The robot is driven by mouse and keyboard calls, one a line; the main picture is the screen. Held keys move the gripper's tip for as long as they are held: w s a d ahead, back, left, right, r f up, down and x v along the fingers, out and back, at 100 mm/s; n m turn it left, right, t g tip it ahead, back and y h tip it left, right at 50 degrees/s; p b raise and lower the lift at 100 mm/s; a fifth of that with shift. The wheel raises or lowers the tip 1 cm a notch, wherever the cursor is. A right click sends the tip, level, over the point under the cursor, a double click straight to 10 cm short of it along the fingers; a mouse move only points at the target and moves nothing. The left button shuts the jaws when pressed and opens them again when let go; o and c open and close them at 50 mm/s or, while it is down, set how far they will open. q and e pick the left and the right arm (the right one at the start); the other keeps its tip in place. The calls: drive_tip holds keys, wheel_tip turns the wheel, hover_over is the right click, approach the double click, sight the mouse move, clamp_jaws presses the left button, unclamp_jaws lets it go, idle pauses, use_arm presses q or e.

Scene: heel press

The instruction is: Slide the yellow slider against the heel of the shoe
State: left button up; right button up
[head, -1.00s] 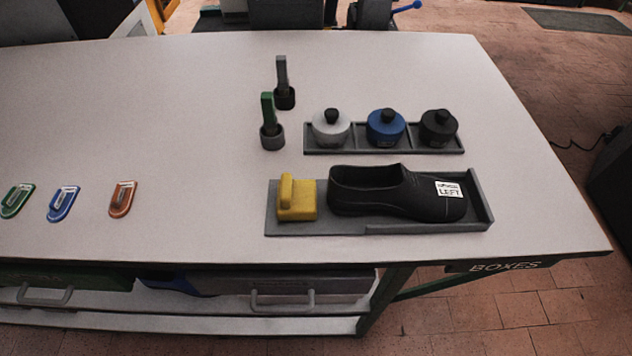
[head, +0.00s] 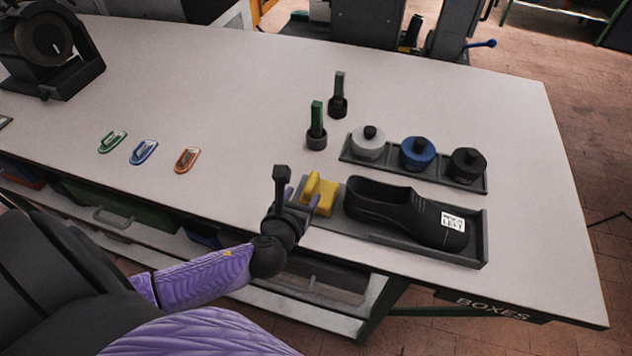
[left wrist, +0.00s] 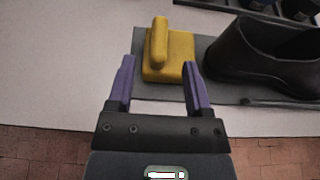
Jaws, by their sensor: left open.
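The yellow slider (head: 320,194) sits on the left part of the grey tray (head: 476,250), with its upright handle on top. The black shoe (head: 395,210) lies in the tray to the right of the slider, heel toward it, with a white LEFT label on its toe. A small gap shows between slider and heel in the left wrist view. My left gripper (left wrist: 160,85) is open, its purple fingers on the near side of the yellow slider (left wrist: 168,55), roughly one toward each side of it. I cannot tell whether they touch it. My right gripper is not in view.
A rack of white, blue and black lidded pots (head: 417,153) stands behind the shoe. Green- and grey-handled tools (head: 317,127) stand upright behind the slider. Three coloured tags (head: 144,152) lie to the left. The table's front edge runs close in front of the tray.

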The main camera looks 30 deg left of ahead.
sight(309, 186)
use_arm(q)
drive_tip(key=b+x, duration=0.1)
drive_tip(key=x, duration=0.4)
drive_tip(key=shift+w+a+f, duration=0.1)
drive_tip(key=shift+w+f, duration=0.15)
drive_tip(key=shift+f, duration=0.05)
drive_tip(key=shift+w+a+f+b, duration=0.1)
drive_tip(key=shift+w+b, duration=0.1)
drive_tip(key=shift+w, duration=0.15)
drive_tip(key=shift+w+a+f+b, duration=0.1)
drive_tip(key=shift+w+b, duration=0.05)
drive_tip(key=shift+w, duration=0.2)
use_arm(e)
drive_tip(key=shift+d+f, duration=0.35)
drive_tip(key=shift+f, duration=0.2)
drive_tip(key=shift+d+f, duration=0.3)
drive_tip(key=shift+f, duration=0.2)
use_arm(q)
clamp_jaws()
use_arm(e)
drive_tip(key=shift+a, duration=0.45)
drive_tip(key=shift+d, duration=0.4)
use_arm(q)
drive_tip(key=shift+d, duration=0.1)
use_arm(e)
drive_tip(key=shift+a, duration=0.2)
